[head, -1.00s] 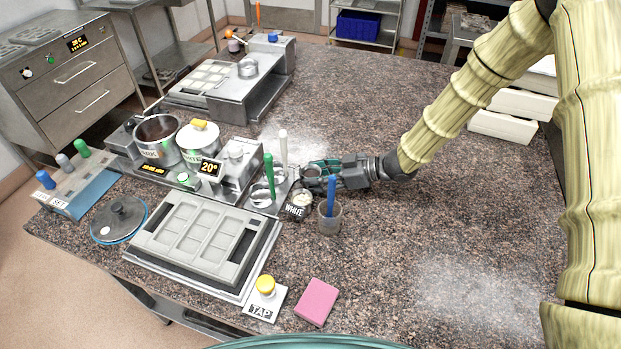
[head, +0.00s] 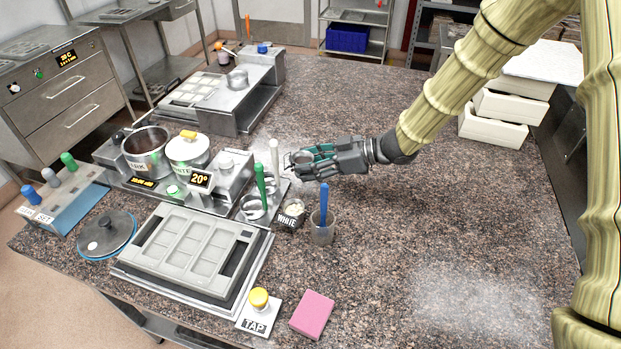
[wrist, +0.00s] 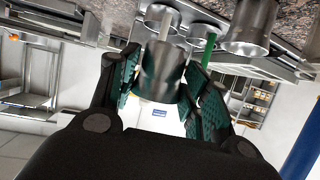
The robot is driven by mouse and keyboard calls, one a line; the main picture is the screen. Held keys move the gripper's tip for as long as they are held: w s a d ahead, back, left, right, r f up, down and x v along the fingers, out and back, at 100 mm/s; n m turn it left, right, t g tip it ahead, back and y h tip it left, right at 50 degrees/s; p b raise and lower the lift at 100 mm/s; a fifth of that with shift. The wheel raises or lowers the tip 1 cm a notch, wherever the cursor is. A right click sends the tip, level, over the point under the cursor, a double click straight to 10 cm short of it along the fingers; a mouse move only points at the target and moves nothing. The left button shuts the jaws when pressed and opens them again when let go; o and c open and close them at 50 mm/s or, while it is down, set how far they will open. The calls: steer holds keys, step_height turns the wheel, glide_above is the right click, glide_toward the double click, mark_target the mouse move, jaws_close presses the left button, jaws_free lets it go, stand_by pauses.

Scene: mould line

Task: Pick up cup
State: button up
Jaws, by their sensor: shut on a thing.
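A small metal cup (wrist: 163,74) is between the teal-padded fingers of my gripper (wrist: 160,95) in the wrist view. In the head view my gripper (head: 305,161) is shut on it, and the cup (head: 300,157) shows as a shiny rim at the fingertips, partly hidden by them. The gripper and cup are above the worktop, just right of the tray with the white-handled and green-handled tools. Other metal cups (wrist: 250,24) stand beyond the held one in the wrist view.
The green handle (head: 261,185) and white handle (head: 275,157) rise close to the gripper's left. The worktop (head: 450,220) to the right is clear.

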step_height(320, 180, up, 15)
steer(key=p, duration=0.3)
steer(key=shift+p, duration=0.35)
steer(key=shift+f, duration=0.1)
stand_by(0.4)
